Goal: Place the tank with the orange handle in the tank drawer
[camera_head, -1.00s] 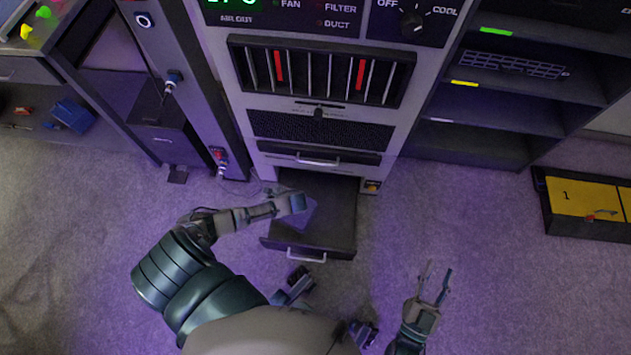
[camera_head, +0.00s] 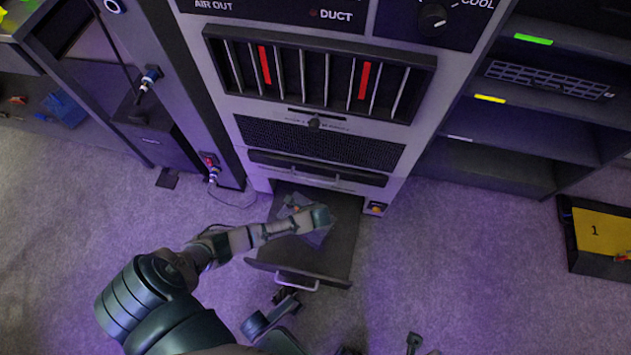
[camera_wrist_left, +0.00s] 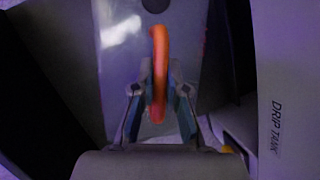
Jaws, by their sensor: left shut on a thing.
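The tank (camera_head: 316,238) is a pale grey, glossy body, seen in part beneath my left gripper (camera_head: 305,220) and over the open tank drawer (camera_head: 345,235). In the left wrist view its orange handle (camera_wrist_left: 159,45) stands between the fingers of my left gripper (camera_wrist_left: 161,88), which is shut on it. I cannot tell whether the tank rests on the drawer floor. The dark drawer is pulled out at the foot of the grey cabinet. Only a small part of my right gripper (camera_head: 414,341) shows at the bottom edge, and its fingers cannot be made out.
The grey cabinet (camera_head: 225,105) rises behind the drawer, and its panel marked "DRIP TANK" (camera_wrist_left: 278,128) shows in the wrist view. A dark shelf unit (camera_head: 535,130) stands at the right. A box with a yellow top (camera_head: 600,238) lies on the floor. Carpet right of the drawer is clear.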

